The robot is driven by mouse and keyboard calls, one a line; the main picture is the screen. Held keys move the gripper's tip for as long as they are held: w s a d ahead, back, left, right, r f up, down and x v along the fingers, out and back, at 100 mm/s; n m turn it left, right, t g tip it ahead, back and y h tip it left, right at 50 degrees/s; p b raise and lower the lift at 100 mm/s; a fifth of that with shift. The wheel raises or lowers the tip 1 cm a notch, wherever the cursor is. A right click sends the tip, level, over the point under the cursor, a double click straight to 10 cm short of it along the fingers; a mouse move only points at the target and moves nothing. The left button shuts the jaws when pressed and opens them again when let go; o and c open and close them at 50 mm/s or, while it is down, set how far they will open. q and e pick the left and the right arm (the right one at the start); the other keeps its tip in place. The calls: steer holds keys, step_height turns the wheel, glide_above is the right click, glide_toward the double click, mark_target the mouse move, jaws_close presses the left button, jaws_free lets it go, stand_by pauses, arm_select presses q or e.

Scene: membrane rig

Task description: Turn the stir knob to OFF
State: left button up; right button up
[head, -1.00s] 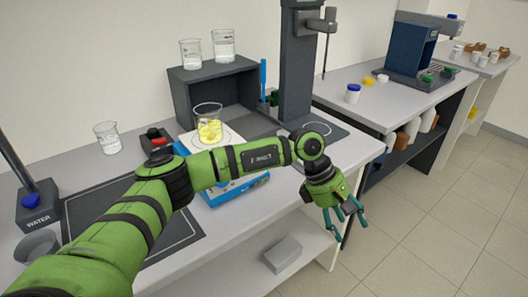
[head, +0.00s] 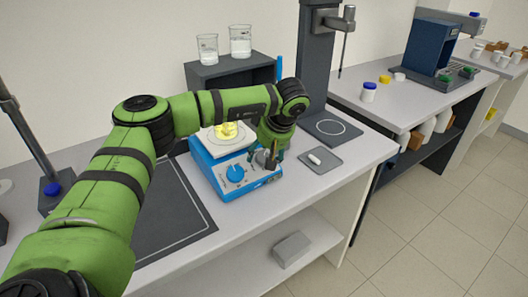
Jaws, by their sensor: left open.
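The blue stirrer hotplate (head: 214,168) stands on the bench with a white top. A round blue knob (head: 236,173) shows on its sloped front panel; I cannot read its label or setting. A beaker with yellow contents (head: 227,131) is on the plate, partly hidden by my left arm. My left gripper (head: 270,160) is open and points down at the right end of the front panel, right of the visible knob. It covers that part of the panel, so I cannot tell whether it touches anything there. My right gripper is not in view.
A small grey pad with a white stir bar (head: 314,158) lies right of the stirrer. The dark stand (head: 316,60) rises behind it. A dark shelf (head: 202,76) bears two beakers. A dark mat (head: 172,215) lies left of the stirrer.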

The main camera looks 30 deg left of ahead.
arm_select(q)
steer(key=shift+a+f, duration=0.1)
steer(key=shift+f, duration=0.2)
steer(key=c, duration=1.1)
steer(key=shift+n, duration=0.3)
steer(key=n+b, duration=0.3)
steer(key=n, duration=0.1)
steer(key=shift+f+t, duration=0.25)
steer(key=shift+t, duration=0.15)
steer(key=shift+s+r+n+t+b, duration=0.15)
steer(key=shift+n+t+b, duration=0.25)
steer(key=shift+n+b, duration=1.35)
steer(key=shift+n, duration=0.25)
